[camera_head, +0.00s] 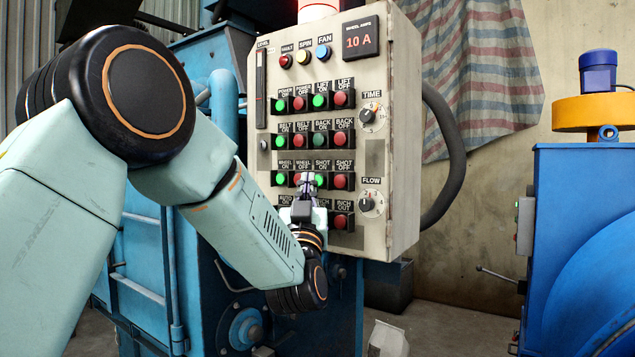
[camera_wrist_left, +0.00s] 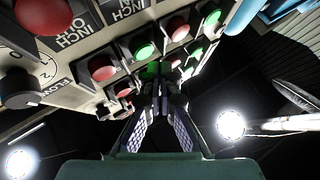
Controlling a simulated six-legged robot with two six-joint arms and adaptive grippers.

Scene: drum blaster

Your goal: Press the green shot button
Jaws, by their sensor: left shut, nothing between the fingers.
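The grey control panel (camera_head: 385,225) faces me with rows of green and red buttons.
The red SHOT OFF button (camera_head: 341,181) is to the right. TIME (camera_head: 367,116) and FLOW (camera_head: 366,205) knobs line the panel's right side. A dark hose (camera_head: 452,160) curves beside it. A blue machine (camera_head: 580,220) stands at the right.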

